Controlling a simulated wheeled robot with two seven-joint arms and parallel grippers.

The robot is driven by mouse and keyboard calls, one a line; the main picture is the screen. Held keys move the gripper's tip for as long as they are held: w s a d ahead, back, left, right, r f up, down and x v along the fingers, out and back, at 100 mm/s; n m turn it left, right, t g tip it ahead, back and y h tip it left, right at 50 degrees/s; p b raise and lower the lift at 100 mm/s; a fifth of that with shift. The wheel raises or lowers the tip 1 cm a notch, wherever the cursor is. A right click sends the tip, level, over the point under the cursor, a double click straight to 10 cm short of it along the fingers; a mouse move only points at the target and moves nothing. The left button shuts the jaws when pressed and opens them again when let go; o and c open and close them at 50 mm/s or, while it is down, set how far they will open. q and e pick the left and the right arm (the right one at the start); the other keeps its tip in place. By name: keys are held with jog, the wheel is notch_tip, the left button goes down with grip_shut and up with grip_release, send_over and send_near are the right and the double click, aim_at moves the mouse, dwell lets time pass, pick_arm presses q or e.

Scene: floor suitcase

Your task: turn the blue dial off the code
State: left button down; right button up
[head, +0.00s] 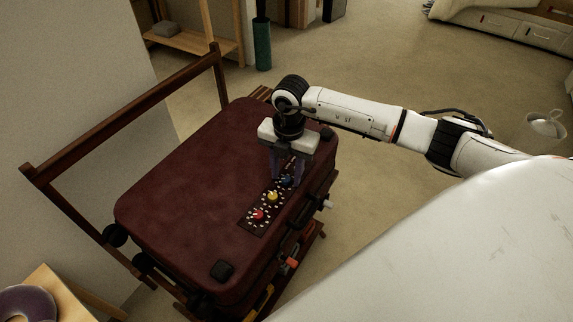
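A dark red suitcase (190,185) lies flat on a dark wooden rack. A dark panel (256,230) near its right edge carries dials ringed with small pale marks. The red dial (259,215) is nearest, the yellow dial (272,196) is in the middle, and the blue dial (287,180) is farther up. My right gripper (286,182) points down over the blue dial, with its fingers apart on either side. I cannot tell whether they touch the dial. The fingers and palm hide the panel's far end. My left gripper is out of view.
The rack's wooden rail (120,115) rises along the suitcase's left side. A small wooden table with a purple ring-shaped object (28,303) is at the lower left. A shelf (190,40) and a teal cylinder (262,45) stand behind.

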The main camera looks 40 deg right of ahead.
aim_at(288, 179)
jog(key=shift+r, duration=0.1)
notch_tip(288, 179, up, 10)
jog(key=shift+s+b, duration=0.15)
jog(key=shift+b, duration=0.2)
jog(key=shift+s+d, duration=0.1)
dwell(0.4)
